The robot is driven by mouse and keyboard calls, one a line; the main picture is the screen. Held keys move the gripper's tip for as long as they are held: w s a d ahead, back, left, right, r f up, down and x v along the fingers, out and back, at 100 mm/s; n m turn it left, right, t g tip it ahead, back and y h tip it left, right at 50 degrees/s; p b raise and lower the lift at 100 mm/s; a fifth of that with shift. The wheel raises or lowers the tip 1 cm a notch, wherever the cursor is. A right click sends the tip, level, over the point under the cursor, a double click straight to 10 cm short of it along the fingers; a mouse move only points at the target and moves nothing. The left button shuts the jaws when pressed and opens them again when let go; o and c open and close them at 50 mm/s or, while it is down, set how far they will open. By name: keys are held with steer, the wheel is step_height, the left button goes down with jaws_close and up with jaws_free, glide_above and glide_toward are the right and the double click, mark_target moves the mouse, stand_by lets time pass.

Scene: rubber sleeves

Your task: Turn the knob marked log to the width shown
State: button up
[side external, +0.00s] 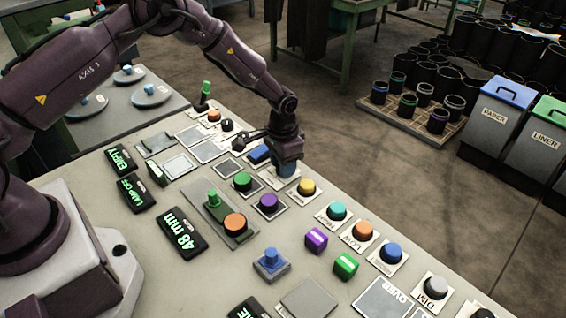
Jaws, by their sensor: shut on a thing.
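My gripper (286,167) points down at the back edge of the panel. It is shut on a knob that its fingers and body mostly hide. A pale plate (281,184) shows under it; I cannot read a log label there. A black display (181,234) with green figures reads 48 mm, with small lettering beside it that I cannot make out.
Teal (337,210) and orange (362,230) knobs continue rightward. Bins (497,115) and black sleeves (437,119) stand beyond the panel.

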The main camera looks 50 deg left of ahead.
steer(key=shift+m, duration=0.8)
steer(key=o, duration=0.9)
steer(key=shift+r, duration=0.15)
step_height(320, 180, up, 13)
steer(key=shift+f, duration=0.15)
